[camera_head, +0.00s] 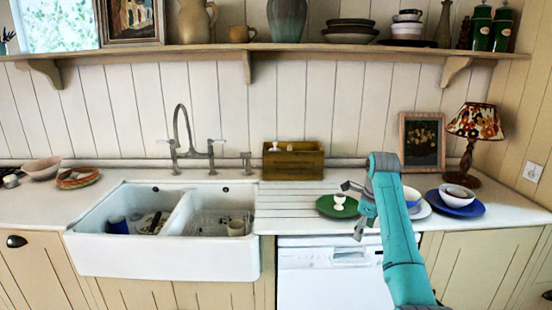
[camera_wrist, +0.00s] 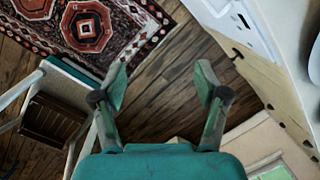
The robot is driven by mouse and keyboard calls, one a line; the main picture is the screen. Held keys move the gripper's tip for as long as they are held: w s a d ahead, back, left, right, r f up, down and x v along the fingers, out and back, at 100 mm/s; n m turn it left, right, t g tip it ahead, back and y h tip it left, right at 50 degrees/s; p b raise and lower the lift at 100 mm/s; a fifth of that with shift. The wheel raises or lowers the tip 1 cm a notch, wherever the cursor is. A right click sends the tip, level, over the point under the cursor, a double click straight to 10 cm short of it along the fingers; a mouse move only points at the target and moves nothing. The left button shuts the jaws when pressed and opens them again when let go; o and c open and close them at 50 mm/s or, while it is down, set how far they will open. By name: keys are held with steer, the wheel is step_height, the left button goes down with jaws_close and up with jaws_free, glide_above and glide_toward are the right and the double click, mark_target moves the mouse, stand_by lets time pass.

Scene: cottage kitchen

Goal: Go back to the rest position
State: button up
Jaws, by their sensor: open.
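My gripper (camera_head: 352,212) shows in the head view in front of the counter, at the end of my teal arm, close to the green plate in the picture. In the wrist view my gripper (camera_wrist: 161,88) is open, its two fingers wide apart with nothing between them. Below it there I see the wooden floor (camera_wrist: 180,50). The head view shows the fingers only small and partly from the side.
The worktop holds a green plate (camera_head: 325,207) with a white egg cup (camera_head: 339,201), a blue plate (camera_head: 470,209) with a bowl, and a lamp (camera_head: 475,125). A white sink (camera_head: 165,258) is left. The wrist view shows a patterned rug (camera_wrist: 125,22) and a chair (camera_wrist: 50,115).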

steer(key=s+a+f+n+t, duration=0.1)
steer(key=s+f+n+t, duration=0.2)
steer(key=f, duration=1.1)
steer(key=s+a+f+n, duration=0.25)
steer(key=s+f, duration=0.25)
steer(key=f, duration=0.9)
steer(key=s+a+f+n+t, duration=0.1)
steer(key=s+f+n+t, duration=0.15)
steer(key=s+f, duration=0.55)
steer(key=s+a+f+n+t, duration=0.1)
steer(key=s+f+n, duration=0.35)
steer(key=s, duration=0.65)
steer(key=s+a+r+n+t, duration=0.1)
steer(key=s+r+n, duration=0.15)
steer(key=s, duration=1.05)
steer(key=s+a+r+n+t, duration=0.15)
steer(key=s+n, duration=0.25)
steer(key=s, duration=0.8)
steer(key=s+r+n+t, duration=0.2)
steer(key=s+r+n, duration=0.2)
steer(key=s+r, duration=0.4)
steer(key=s+r+n+t, duration=0.2)
steer(key=s+r+n, duration=0.1)
steer(key=s+r, duration=0.6)
step_height(320, 180, up, 5)
steer(key=shift+a+f+n, duration=0.1)
steer(key=shift+a+n, duration=0.15)
steer(key=shift+n, duration=0.15)
